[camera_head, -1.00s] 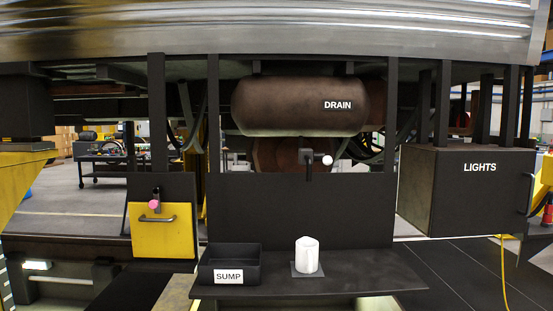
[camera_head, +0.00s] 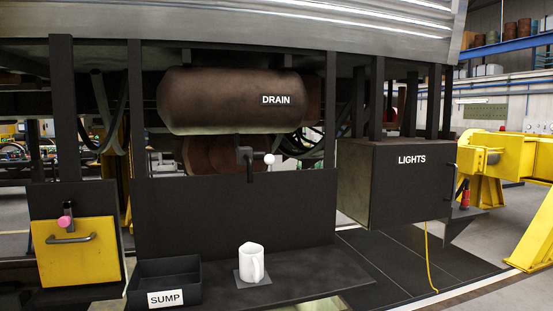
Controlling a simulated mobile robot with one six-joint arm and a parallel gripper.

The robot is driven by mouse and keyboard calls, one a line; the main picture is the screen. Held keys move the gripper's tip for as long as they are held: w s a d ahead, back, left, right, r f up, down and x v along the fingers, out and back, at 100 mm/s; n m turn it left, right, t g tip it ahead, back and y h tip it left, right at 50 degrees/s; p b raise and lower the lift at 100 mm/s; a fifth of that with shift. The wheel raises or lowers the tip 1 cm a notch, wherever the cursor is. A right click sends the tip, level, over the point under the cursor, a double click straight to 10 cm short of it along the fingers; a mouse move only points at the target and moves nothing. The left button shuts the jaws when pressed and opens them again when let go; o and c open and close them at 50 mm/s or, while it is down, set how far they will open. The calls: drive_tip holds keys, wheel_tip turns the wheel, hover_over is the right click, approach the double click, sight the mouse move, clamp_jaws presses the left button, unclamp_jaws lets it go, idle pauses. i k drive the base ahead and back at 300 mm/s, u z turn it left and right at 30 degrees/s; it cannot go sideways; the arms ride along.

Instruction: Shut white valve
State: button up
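The white valve shows as a dark valve body (camera_head: 248,156) with a round white knob (camera_head: 269,159) on its right side. It sits under the brown tank marked DRAIN (camera_head: 230,101), above a black upright panel (camera_head: 235,210). The knob stands out sideways to the right, and a short dark spout points down from the body. My gripper is not in view.
A white pitcher (camera_head: 251,262) stands on a black shelf (camera_head: 310,278) beside a black SUMP bin (camera_head: 166,281). A yellow panel (camera_head: 77,258) with a pink knob (camera_head: 64,222) is at left. The LIGHTS box (camera_head: 400,185) and yellow stands (camera_head: 490,165) are at right.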

sight(268, 159)
drive_tip(key=u, duration=0.05)
drive_tip(key=i, duration=1)
drive_tip(key=z, duration=0.1)
